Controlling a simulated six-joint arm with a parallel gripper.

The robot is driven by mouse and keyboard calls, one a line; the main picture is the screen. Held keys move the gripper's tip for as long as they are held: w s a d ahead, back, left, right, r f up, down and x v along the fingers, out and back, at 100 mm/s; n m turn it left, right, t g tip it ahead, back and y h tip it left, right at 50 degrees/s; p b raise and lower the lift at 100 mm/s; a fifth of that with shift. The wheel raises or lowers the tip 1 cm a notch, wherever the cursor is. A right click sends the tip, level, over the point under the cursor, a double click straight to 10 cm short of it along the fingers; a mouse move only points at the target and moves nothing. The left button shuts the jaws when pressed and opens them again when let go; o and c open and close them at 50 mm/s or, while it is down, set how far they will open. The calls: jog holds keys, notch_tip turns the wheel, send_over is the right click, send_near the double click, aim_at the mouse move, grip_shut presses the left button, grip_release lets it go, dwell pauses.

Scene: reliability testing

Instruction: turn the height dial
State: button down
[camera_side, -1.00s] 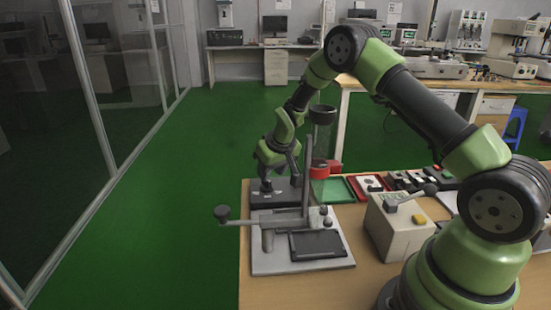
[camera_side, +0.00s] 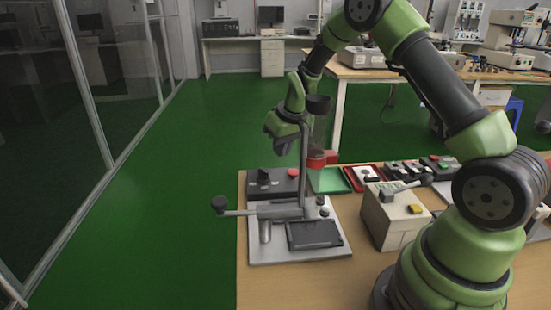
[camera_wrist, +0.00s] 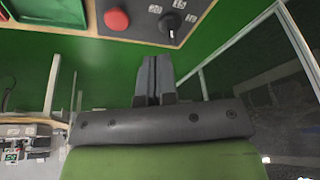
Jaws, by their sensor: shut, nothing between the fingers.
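The black dial (camera_wrist: 168,24) is on a dark control box (camera_wrist: 140,14) beside a red round button (camera_wrist: 117,20). Small pale labels sit near the dial. In the side view the dial (camera_side: 263,177) stands up on the left part of the box (camera_side: 278,188), with the red button (camera_side: 293,171) to its right. My gripper (camera_wrist: 155,60) is shut and empty, its two fingers together. In the side view my gripper (camera_side: 281,149) is above the box, clear of the dial. The stand's post partly hides the arm there.
A metal stand with a lever and black knob (camera_side: 219,203) is in front of the box. A beige lever box (camera_side: 393,222) is to the right. Green floor lies open to the left.

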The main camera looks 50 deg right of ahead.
aim_at(263, 175)
jog(key=s+d+n+t+y, duration=0.1)
jog(key=s+d+t+y, duration=0.1)
jog(key=d+y, duration=0.35)
jog(key=shift+h, duration=0.25)
jog(key=x, duration=1)
jog(key=shift+w, duration=0.2)
